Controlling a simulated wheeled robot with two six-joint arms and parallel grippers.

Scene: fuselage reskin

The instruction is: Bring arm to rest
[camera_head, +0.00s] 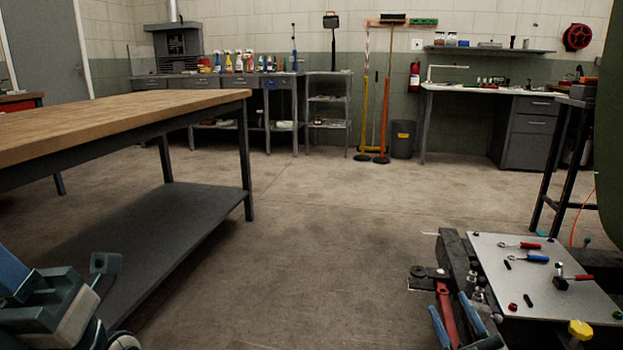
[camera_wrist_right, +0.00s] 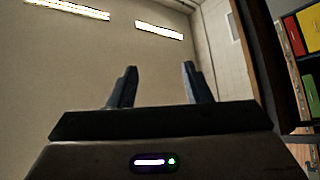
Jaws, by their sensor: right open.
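My right gripper (camera_head: 455,318) shows at the lower right of the head view, with two blue fingers apart beside the tool tray. In the right wrist view, the right gripper (camera_wrist_right: 157,82) has its two dark blue fingers spread, pointing up with nothing between them. Behind them are a plain wall and ceiling with lights. My left arm (camera_head: 50,300) shows at the lower left of the head view, near the wooden-topped table (camera_head: 110,112). Its fingers cannot be made out.
A grey tray (camera_head: 505,262) with screwdrivers, a hammer and small parts lies close to my right gripper. A red-handled tool (camera_head: 445,310) is beside it. A dark stand (camera_head: 556,170) is at the right. The floor (camera_head: 310,220) in the middle is clear.

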